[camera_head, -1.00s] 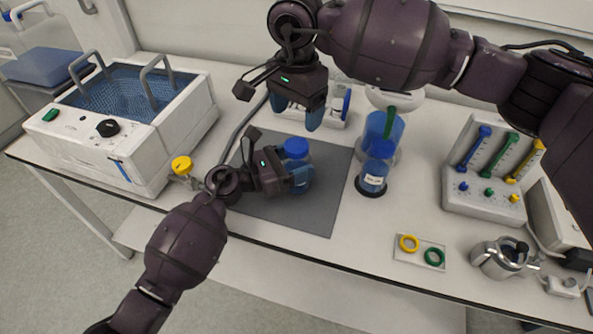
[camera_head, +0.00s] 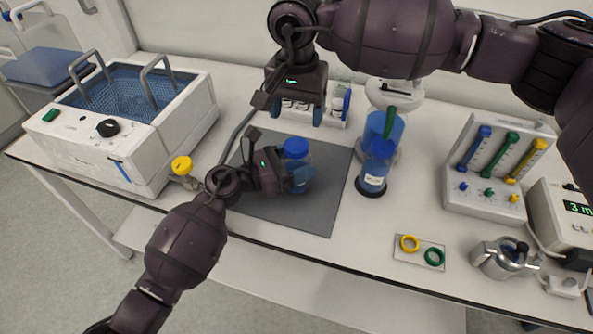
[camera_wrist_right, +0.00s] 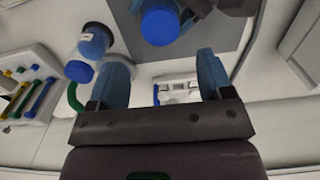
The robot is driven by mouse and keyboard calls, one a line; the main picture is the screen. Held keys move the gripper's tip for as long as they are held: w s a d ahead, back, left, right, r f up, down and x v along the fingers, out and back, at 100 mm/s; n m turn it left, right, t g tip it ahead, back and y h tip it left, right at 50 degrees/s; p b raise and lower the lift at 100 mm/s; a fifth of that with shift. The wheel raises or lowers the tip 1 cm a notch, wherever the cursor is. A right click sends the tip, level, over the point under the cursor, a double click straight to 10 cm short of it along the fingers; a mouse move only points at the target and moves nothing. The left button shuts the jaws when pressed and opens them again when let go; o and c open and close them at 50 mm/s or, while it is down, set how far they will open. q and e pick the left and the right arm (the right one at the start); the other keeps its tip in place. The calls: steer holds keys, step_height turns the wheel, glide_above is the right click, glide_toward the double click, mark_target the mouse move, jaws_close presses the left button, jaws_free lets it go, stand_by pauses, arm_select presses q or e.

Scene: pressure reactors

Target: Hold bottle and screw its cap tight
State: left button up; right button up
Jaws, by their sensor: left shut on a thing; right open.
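A bottle with a blue cap (camera_head: 296,147) stands on the grey mat. My left gripper (camera_head: 298,180) is shut on the bottle's body from the left and hides part of it. The cap sits on top of the bottle; I cannot tell how tight it is. My right gripper (camera_head: 295,112) is open and empty, above and behind the bottle in the head view. In the right wrist view the blue cap (camera_wrist_right: 160,24) lies beyond the two open fingers (camera_wrist_right: 160,82), apart from them.
Another blue-capped bottle (camera_head: 374,172) stands right of the mat (camera_head: 300,218). Behind it is a blue cylinder vessel (camera_head: 384,128) with a green handle. A vial rack (camera_head: 334,112) stands behind the right gripper. A water bath (camera_head: 130,130) and a yellow-capped bottle (camera_head: 182,168) are at left.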

mark_target(296, 144)
steer(key=shift+f, duration=4.05)
steer(key=shift+c, duration=0.3)
